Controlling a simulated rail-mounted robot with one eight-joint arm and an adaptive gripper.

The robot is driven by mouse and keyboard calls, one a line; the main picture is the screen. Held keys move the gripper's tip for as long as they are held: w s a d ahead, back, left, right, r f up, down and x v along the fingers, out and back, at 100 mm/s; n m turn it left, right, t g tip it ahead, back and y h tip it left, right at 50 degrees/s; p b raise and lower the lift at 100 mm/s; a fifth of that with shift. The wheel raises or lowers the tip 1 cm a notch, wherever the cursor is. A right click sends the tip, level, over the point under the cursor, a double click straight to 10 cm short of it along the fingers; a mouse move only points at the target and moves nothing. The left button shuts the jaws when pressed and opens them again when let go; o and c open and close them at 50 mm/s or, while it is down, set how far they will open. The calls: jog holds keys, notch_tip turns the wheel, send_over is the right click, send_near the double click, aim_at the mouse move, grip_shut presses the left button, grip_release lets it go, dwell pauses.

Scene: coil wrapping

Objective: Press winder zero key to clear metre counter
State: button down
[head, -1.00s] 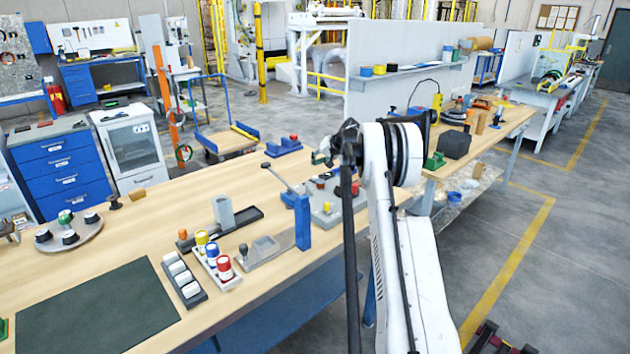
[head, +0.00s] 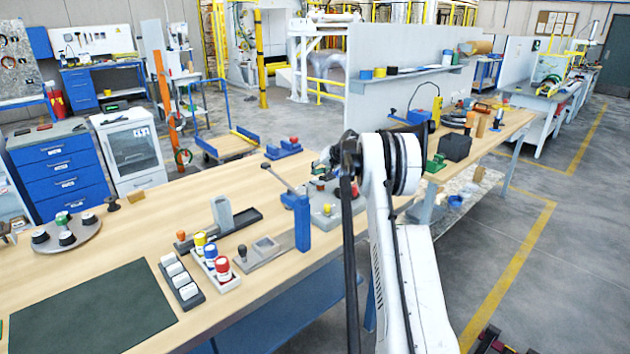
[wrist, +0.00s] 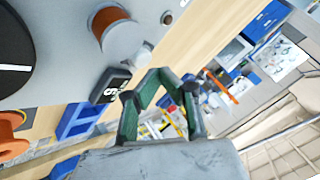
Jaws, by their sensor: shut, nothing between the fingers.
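The winder shows in the wrist view as a grey plate (wrist: 55,60) with a large black disc (wrist: 12,55) and a copper-coloured spool (wrist: 112,27). A small black block with white marks (wrist: 110,86) sits at the plate's edge; its marks are too blurred to read. I cannot tell which part is the zero key. My gripper (wrist: 165,76) is shut and empty, with its fingertips close to the black block and a pale knob (wrist: 140,54); contact cannot be told. In the head view my gripper (head: 325,165) is over the winder's grey base (head: 327,220), partly hidden by my arm.
A blue lever stand (head: 302,220) stands just left of my arm. A tray of coloured-capped pots (head: 228,284) and a dark mat (head: 95,310) lie nearer on the wooden bench (head: 150,225). A black box (head: 456,147) stands beyond on the right.

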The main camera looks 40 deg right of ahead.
aim_at(316, 179)
jog(key=shift+f, duration=0.1)
dwell(0.7)
jog(key=shift+f+b, duration=0.35)
jog(key=shift+b, duration=0.15)
jog(key=shift+f+b, duration=0.35)
jog(key=shift+f, duration=0.1)
dwell(0.7)
jog(key=shift+r, duration=0.9)
jog(key=shift+r, duration=0.1)
jog(key=shift+r+p, duration=0.9)
jog(key=shift+r, duration=1.5)
